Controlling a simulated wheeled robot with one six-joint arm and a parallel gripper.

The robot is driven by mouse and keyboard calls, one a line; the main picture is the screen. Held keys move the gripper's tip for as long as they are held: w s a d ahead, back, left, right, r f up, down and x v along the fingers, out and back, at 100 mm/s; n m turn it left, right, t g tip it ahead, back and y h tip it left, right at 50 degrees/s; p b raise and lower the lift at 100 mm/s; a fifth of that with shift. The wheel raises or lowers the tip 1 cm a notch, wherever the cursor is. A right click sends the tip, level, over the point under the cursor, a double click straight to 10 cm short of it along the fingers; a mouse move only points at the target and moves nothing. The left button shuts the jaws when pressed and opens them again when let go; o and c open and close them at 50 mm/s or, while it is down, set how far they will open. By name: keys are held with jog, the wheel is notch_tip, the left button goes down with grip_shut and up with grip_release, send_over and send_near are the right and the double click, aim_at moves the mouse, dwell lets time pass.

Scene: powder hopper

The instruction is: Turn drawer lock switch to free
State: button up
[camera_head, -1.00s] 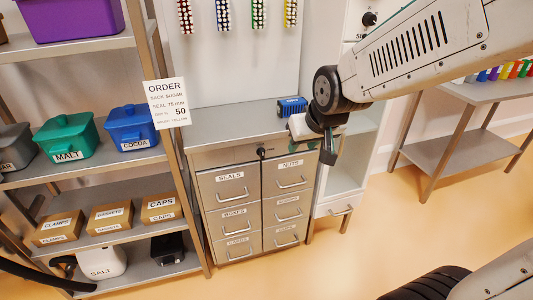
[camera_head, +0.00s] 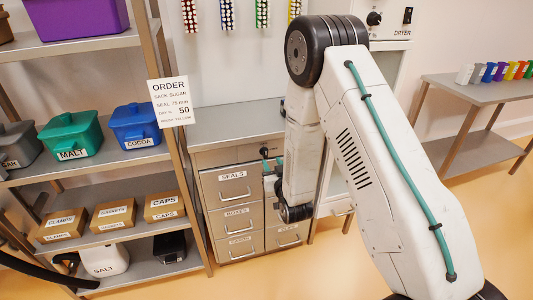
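The drawer lock switch (camera_head: 264,152) is a small dark knob on the top front rail of the grey drawer cabinet (camera_head: 222,158). It sits above the gap between the two drawer columns, and its setting is too small to read. My gripper (camera_head: 269,167) is at the cabinet front, just below and close to the switch. Only a bit of its teal fingers shows; my arm hides the rest. I cannot tell whether it touches the switch, or whether it is open or shut.
My arm covers most of the right drawer column. The SEALS drawer (camera_head: 234,190) and those below it look closed. A shelf rack (camera_head: 178,130) with bins and boxes stands at the left. A steel table (camera_head: 480,90) with coloured cups stands at the right. Floor between is clear.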

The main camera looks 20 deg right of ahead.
aim_at(266, 151)
jog(key=w, duration=0.7)
jog(key=shift+w+f, duration=0.1)
jog(key=shift+w, duration=0.25)
grip_shut()
